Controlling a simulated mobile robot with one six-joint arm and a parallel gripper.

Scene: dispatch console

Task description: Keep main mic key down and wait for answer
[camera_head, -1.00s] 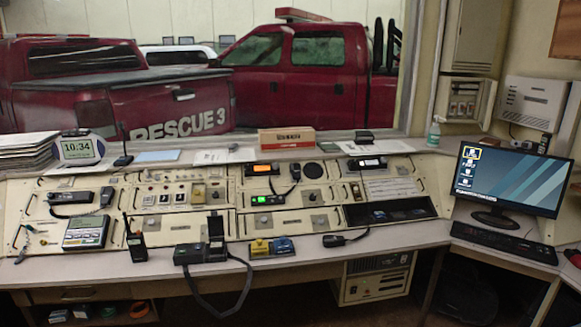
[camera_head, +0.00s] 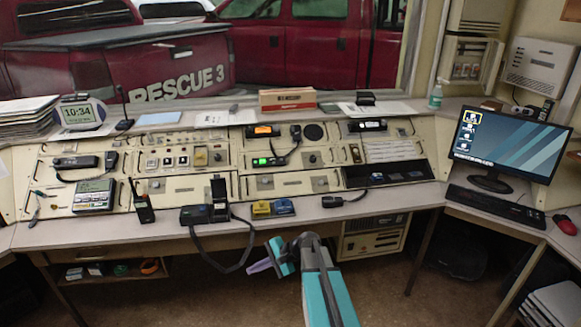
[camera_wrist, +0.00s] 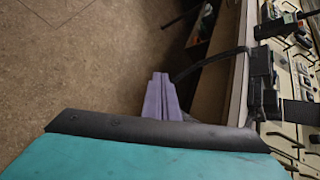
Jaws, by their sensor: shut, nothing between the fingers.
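My gripper (camera_head: 260,266) is in front of the console desk, below its front edge, over the floor. Its purple fingers (camera_wrist: 160,97) are together and empty in the wrist view, apart from any key. A small dark desk microphone (camera_head: 124,124) stands on the ledge behind the console, left of centre. I cannot tell which is the main mic, and no key is clearly readable.
A black box with a strap (camera_head: 205,213) sits at the desk edge; its strap hangs near my gripper. A handheld radio (camera_head: 143,205) stands left. A monitor (camera_head: 508,147) is right. The floor in front is clear.

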